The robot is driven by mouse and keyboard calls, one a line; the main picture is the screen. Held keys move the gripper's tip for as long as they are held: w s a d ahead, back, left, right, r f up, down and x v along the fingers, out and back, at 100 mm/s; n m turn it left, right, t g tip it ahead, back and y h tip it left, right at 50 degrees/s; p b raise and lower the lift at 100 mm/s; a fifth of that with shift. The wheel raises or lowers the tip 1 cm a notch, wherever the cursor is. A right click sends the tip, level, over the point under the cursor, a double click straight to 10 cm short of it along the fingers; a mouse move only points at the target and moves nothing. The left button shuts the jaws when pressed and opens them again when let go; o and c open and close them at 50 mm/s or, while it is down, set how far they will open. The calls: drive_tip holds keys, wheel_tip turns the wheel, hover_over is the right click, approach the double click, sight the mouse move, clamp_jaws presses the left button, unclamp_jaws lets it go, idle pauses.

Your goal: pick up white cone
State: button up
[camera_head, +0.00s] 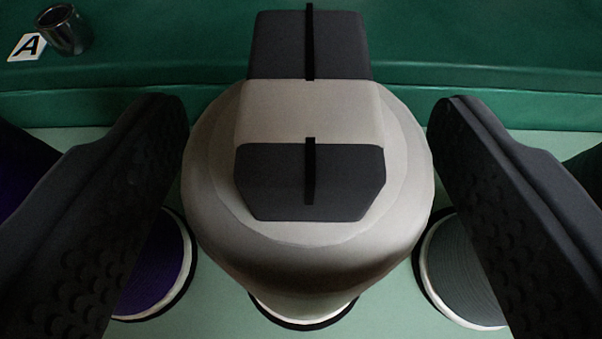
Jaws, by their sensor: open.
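My gripper (308,140) is open. Its two dark, knobbed fingers stand wide apart at left and right, with nothing pinched between them.
A dark metal cup (64,30) and a card marked A (27,47) sit at the upper left. A green ledge (500,105) runs across the back.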

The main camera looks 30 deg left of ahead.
drive_tip(key=shift+x, duration=0.9)
drive_tip(key=shift+r, duration=0.1)
drive_tip(key=c, duration=1.2)
drive_tip(key=shift+r, duration=0.1)
drive_tip(key=shift+c, duration=0.2)
